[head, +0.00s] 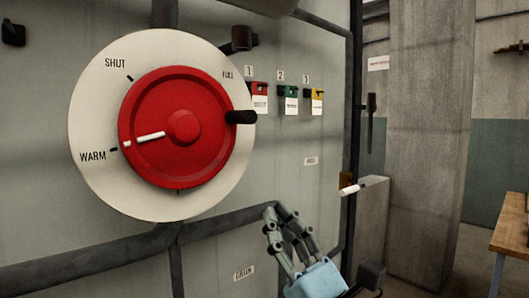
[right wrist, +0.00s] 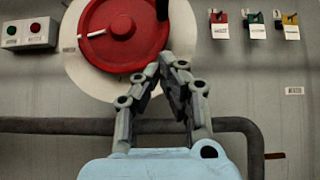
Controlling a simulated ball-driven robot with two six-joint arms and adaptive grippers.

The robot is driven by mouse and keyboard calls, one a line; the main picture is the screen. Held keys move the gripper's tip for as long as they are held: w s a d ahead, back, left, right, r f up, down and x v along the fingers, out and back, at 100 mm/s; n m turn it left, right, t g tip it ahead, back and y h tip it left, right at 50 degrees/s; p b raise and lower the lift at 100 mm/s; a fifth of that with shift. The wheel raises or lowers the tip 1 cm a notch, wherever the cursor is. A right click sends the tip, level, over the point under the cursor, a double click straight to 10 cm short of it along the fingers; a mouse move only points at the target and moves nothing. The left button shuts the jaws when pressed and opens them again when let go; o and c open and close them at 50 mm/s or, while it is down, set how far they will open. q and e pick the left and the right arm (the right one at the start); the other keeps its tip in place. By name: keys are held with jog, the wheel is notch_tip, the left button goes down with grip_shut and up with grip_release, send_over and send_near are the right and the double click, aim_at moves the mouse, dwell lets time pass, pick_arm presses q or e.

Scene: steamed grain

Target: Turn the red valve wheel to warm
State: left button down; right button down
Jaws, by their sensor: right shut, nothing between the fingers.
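The red valve wheel (head: 200,103) is mounted on a white round dial plate (head: 92,95) marked SHUT, WARM and FULL. Its white pointer line (head: 150,137) points left and slightly down, at or very near the WARM mark (head: 113,150). A black handle knob (head: 241,117) sticks out at the wheel's right side. My right gripper (head: 277,210) is below and right of the wheel, apart from it, shut and empty. In the right wrist view, the gripper's fingertips (right wrist: 167,63) overlap the lower dial, with the wheel (right wrist: 100,15) beyond them. My left gripper is not in view.
Red, green and yellow tagged boxes numbered 1, 2 and 3 (head: 289,92) hang right of the dial. A dark pipe (head: 90,262) runs along the wall below. A wooden table (head: 512,235) stands at far right. In the right wrist view, a two-button box (right wrist: 28,33) is left of the dial.

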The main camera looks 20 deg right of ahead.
jog(key=s+r+p+x, duration=0.1)
jog(key=p+x, duration=0.5)
jog(key=x, duration=0.6)
jog(key=shift+s+d+r, duration=0.3)
jog(key=shift+s+r, duration=0.05)
jog(key=shift+r, duration=0.2)
jog(key=shift+r+n+g+y+b, duration=0.45)
jog(key=shift+r+n+y, duration=0.2)
jog(key=shift+n+y, duration=0.2)
